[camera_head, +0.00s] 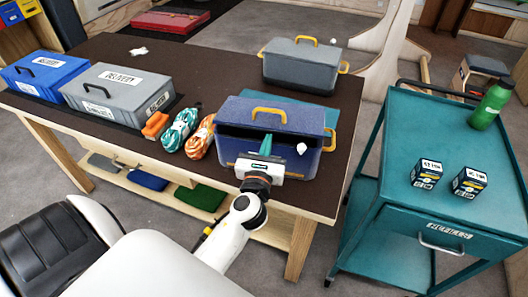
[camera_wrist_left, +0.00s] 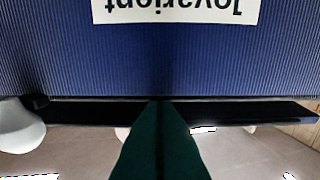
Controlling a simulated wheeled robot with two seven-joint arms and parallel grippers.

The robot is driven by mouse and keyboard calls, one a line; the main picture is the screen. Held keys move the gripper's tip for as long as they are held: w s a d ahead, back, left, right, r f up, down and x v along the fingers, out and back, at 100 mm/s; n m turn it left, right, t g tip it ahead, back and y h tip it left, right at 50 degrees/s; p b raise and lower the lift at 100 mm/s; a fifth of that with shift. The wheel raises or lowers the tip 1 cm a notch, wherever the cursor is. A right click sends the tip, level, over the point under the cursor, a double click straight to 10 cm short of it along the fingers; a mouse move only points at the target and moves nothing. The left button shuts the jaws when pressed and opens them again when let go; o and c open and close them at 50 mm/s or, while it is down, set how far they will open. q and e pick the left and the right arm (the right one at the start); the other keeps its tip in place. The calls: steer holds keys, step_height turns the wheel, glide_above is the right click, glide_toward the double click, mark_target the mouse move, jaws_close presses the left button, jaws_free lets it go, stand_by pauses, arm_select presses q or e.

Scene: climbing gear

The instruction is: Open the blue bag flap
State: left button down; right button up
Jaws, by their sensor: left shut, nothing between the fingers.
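The blue bag (camera_head: 310,163) stands on the dark table near its front edge. Its ribbed blue flap (camera_head: 285,114) has a yellow handle on top, and a dark gap shows below the flap's front edge. My left gripper (camera_head: 265,143) is at the bag's front, with its green fingers together and empty by that gap. In the left wrist view the fingers (camera_wrist_left: 160,108) point at the dark strip along the edge of a ribbed blue surface (camera_wrist_left: 160,60) with a white label. Whether the fingertips touch the bag cannot be told. My right gripper is out of view.
A grey bag (camera_head: 300,68) stands behind. Rope coils (camera_head: 181,128), a grey case (camera_head: 115,88) and a blue case (camera_head: 45,72) are at left. A white round knob (camera_head: 301,148) is by the blue bag's front. A teal cart (camera_head: 440,135) stands right.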

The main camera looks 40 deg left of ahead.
arm_select(q)
steer(key=shift+w+a, duration=0.2)
steer(key=shift+w, duration=0.2)
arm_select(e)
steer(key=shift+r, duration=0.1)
arm_select(q)
steer(key=shift+r+p, duration=0.25)
steer(key=shift+p, duration=0.25)
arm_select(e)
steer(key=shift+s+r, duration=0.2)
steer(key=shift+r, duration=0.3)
